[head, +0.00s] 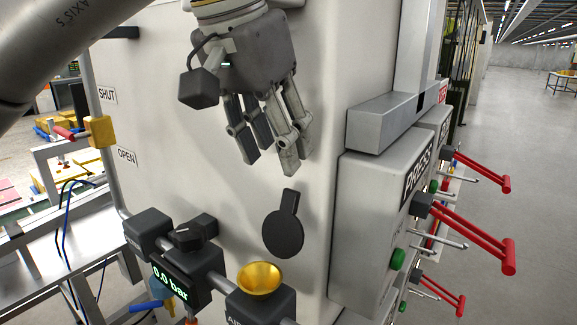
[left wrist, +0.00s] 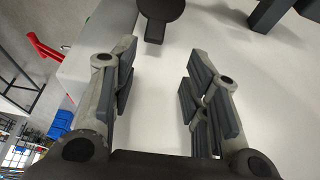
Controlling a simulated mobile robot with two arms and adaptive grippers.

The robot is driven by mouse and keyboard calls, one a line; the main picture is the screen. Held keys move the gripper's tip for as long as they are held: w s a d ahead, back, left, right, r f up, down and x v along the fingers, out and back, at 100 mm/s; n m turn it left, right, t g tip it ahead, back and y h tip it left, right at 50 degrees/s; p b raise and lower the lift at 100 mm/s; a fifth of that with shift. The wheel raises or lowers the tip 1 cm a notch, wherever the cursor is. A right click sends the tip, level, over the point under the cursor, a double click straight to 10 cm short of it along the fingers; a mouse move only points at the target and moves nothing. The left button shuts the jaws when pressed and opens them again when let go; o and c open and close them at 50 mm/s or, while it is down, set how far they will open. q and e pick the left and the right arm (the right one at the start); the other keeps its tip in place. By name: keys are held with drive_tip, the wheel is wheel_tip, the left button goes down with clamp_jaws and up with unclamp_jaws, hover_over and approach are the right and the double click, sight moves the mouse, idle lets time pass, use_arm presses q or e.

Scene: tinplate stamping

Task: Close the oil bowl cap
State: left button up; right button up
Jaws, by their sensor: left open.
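The oil bowl (head: 260,281) is a small gold open dish on a dark block at the bottom centre of the head view. Its cap (head: 283,233) is a dark round disc with a short tab at the top. It stands raised, up and to the right of the bowl, against the pale panel. In the left wrist view the cap (left wrist: 161,9) shows at the top edge, partly cut off. My left gripper (head: 268,162) hangs above the cap with its fingers down, open and empty, apart from the cap. The bowl cannot be made out in the left wrist view.
A dark gauge box (head: 186,275) reading 0.0 bar, with a black knob (head: 188,235), sits left of the bowl. A grey press box (head: 375,225) with red levers (head: 470,235) is at right.

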sight(290, 191)
use_arm(q)
drive_tip(key=f, duration=0.2)
drive_tip(key=s+d+f+p, duration=0.1)
drive_tip(key=shift+s+f, duration=0.1)
drive_tip(key=shift+f, duration=0.15)
drive_tip(key=shift+w+d+f+p, duration=0.15)
drive_tip(key=shift+w+f, duration=0.3)
drive_tip(key=shift+f, duration=0.1)
drive_tip(key=shift+w+d+f+p, duration=0.1)
drive_tip(key=shift+w+f+p, duration=0.05)
drive_tip(key=shift+w+f, duration=0.3)
drive_tip(key=shift+f, duration=0.3)
drive_tip(key=shift+s, duration=0.15)
drive_tip(key=shift+c, duration=1)
clamp_jaws()
use_arm(e)
drive_tip(key=s, duration=0.1)
drive_tip(key=s+r, duration=0.1)
drive_tip(key=s, duration=0.1)
drive_tip(key=shift+s+r, duration=0.3)
drive_tip(key=shift+w, duration=0.1)
